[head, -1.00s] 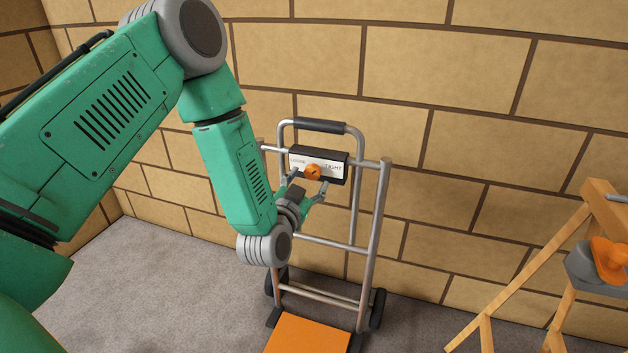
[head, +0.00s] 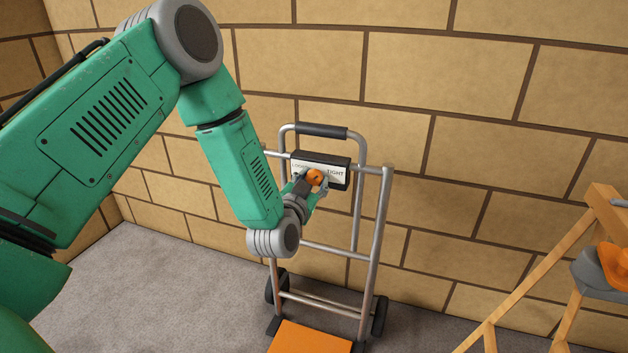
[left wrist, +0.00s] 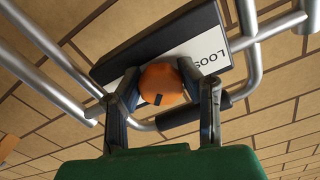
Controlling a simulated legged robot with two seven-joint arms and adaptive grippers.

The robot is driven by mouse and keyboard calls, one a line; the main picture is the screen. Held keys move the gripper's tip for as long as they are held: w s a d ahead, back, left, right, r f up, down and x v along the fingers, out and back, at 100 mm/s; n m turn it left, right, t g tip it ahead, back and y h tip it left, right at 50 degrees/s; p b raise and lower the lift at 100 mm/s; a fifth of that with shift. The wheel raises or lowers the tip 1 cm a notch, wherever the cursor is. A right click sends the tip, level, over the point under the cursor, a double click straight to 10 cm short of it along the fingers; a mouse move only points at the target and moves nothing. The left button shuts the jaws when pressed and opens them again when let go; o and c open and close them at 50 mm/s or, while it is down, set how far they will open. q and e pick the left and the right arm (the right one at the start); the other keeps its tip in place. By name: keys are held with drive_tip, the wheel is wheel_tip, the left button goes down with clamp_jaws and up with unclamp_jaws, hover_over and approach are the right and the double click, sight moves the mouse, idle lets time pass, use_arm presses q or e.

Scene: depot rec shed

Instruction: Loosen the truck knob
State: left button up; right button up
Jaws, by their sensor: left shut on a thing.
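The orange truck knob (head: 315,177) sits on the front of a dark box with a white label plate (head: 335,173) reading LOOSE at left and TIGHT at right. The box is mounted on the upper frame of a grey hand truck (head: 377,240). My left gripper (head: 314,182) is at the knob, with a finger on each side. In the left wrist view the knob (left wrist: 163,84) is between the two fingers, which are shut on it. A dark mark shows on the knob's face. My right gripper is not in view.
The hand truck has an orange toe plate (head: 310,338) and dark wheels (head: 379,314) on grey carpet. A brick wall (head: 480,90) stands close behind it. At right is a wooden stand (head: 530,270) with an orange-and-grey object (head: 606,270). Floor at left is clear.

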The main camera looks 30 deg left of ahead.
use_arm(q)
drive_tip(key=n+p, duration=0.1)
drive_tip(key=n, duration=0.3)
drive_tip(key=shift+d+p, duration=0.1)
drive_tip(key=shift+p, duration=0.2)
drive_tip(key=n+p, duration=0.1)
drive_tip(key=n, duration=0.3)
drive_tip(key=shift+n, duration=0.3)
drive_tip(key=n, duration=0.4)
drive_tip(key=shift+n, duration=2.6)
drive_tip(key=shift+f, duration=0.1)
drive_tip(key=o, duration=1.2)
drive_tip(key=shift+s, duration=0.1)
